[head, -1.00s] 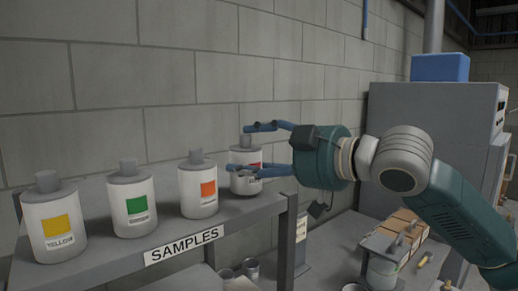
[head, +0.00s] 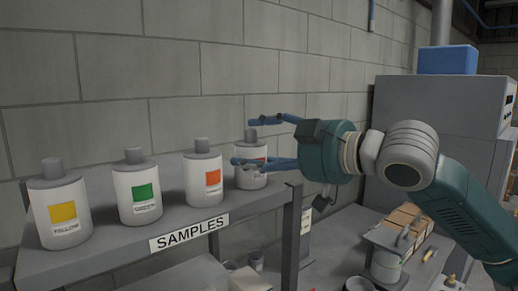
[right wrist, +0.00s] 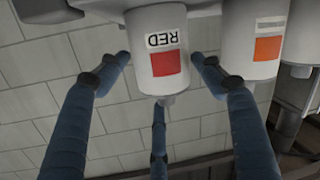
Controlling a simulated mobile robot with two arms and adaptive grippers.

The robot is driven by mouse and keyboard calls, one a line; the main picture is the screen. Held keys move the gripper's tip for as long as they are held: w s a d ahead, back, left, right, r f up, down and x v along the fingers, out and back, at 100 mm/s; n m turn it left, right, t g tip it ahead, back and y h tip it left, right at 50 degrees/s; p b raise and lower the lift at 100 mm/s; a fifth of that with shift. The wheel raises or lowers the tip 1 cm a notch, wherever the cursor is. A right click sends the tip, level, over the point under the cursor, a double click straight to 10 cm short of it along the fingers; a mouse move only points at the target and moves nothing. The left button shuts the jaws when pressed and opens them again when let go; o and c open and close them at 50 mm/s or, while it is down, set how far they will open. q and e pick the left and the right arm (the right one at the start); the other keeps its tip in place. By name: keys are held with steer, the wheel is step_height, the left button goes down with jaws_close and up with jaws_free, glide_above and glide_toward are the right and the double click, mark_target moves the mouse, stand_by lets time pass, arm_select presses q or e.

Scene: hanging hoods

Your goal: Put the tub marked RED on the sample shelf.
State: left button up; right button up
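The white tub marked RED (head: 251,179) stands upright on the sample shelf (head: 110,246), at the right end of the row. Its red square and RED lettering show upside down in the right wrist view (right wrist: 158,52). My right gripper (head: 243,141) is open at this tub, with one finger above and one across its front in the head view. In the right wrist view the fingers spread around the tub, with narrow gaps at the two side fingertips. The lower front finger hides part of the label in the head view. My left gripper is not in view.
Tubs with yellow (head: 61,214), green (head: 138,191) and orange (head: 204,180) squares stand left of the RED tub. A SAMPLES sign (head: 189,233) is on the shelf's front edge. A grey cabinet (head: 420,110) stands at the right, behind my right arm.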

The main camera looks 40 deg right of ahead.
steer(key=o, duration=0.4)
steer(key=shift+r, duration=0.1)
steer(key=shift+c, duration=0.2)
steer(key=shift+s, duration=0.1)
steer(key=v, duration=1.2)
